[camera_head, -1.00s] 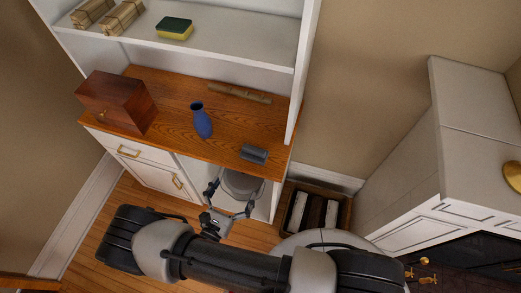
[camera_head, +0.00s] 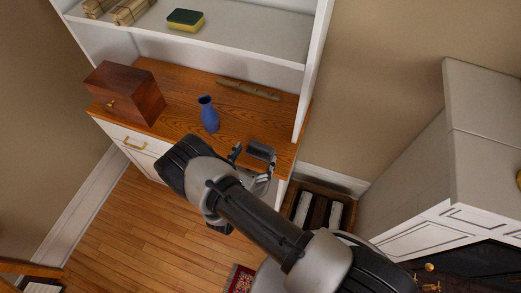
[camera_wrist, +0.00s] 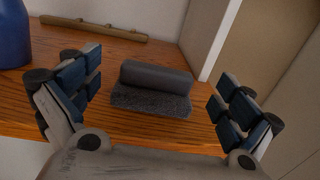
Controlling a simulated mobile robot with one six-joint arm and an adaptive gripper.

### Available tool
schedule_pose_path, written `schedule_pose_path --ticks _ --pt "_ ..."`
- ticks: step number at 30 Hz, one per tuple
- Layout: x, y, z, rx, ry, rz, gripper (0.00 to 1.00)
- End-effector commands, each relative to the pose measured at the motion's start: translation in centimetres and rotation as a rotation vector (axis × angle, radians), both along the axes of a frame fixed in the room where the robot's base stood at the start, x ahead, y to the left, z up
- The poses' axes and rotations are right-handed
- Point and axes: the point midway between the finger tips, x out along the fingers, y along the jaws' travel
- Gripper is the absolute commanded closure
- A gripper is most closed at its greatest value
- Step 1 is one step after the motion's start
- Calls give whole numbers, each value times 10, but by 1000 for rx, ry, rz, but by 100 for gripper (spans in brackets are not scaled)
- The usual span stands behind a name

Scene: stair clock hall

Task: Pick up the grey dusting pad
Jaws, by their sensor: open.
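The grey dusting pad (camera_wrist: 152,90) lies on the wooden counter near its front right part. It has a rounded back and a fuzzy lower front. It also shows in the head view (camera_head: 261,151), just beyond my gripper. My gripper (camera_wrist: 160,98) is open and empty, with one finger on each side of the pad in the wrist view and clear gaps to both. In the head view my gripper (camera_head: 256,164) is at the counter's front edge, partly hidden by my arm.
A blue vase (camera_head: 208,114) stands left of the pad. A wooden flute-like stick (camera_head: 248,90) lies at the back. A wooden box (camera_head: 125,92) sits at the left. A white upright panel (camera_wrist: 213,40) rises behind the pad to the right. A sponge (camera_head: 186,20) is on the shelf above.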

Motion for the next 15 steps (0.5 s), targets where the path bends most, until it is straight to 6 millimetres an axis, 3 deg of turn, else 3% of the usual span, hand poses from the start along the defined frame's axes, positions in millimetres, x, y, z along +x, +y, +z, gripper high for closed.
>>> schedule_pose_path --ticks 6,15 --pt "30 -14 -5 1 0 -5 2" --pt "37 -16 -4 1 0 -1 2"
